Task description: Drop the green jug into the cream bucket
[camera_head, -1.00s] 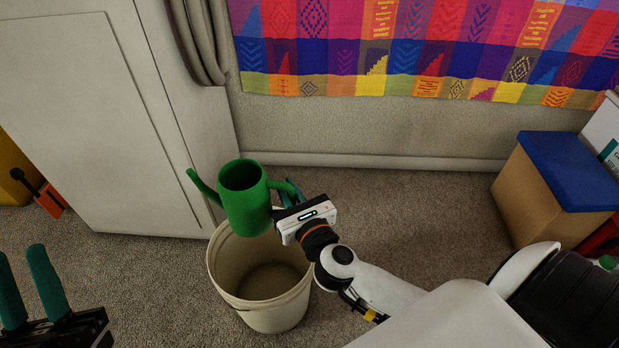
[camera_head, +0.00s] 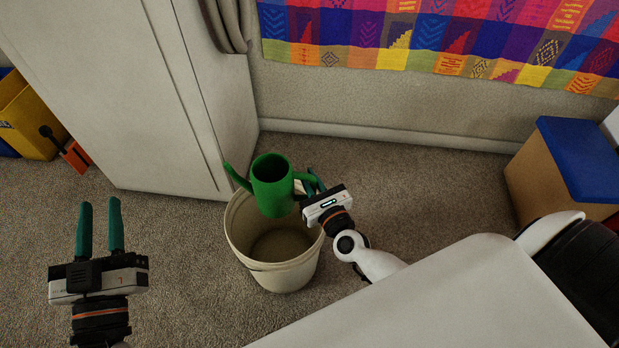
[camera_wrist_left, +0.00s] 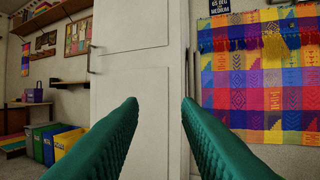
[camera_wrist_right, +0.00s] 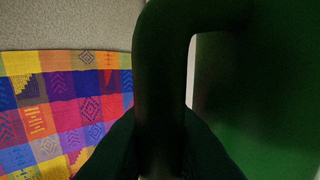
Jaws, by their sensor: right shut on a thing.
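The green jug (camera_head: 272,186) is upright in the head view, over the far part of the cream bucket's opening. My right gripper (camera_head: 311,184) is shut on the jug's handle, to the right of its body. In the right wrist view the handle (camera_wrist_right: 162,85) runs down between the fingers, with the jug's body at the right. The cream bucket (camera_head: 285,277) stands on the carpet below, its inside looking empty where it shows; the jug hides part of its far rim. My left gripper (camera_head: 101,228) is open and empty, left of the bucket; its spread fingers also show in the left wrist view (camera_wrist_left: 158,110).
A pale cabinet (camera_head: 130,90) stands behind and left of the bucket. A box with a blue lid (camera_head: 580,160) is at the right. A yellow bin (camera_head: 30,118) and an orange object (camera_head: 76,156) are at the far left. A patterned cloth (camera_head: 440,35) hangs on the back wall. Carpet around the bucket is clear.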

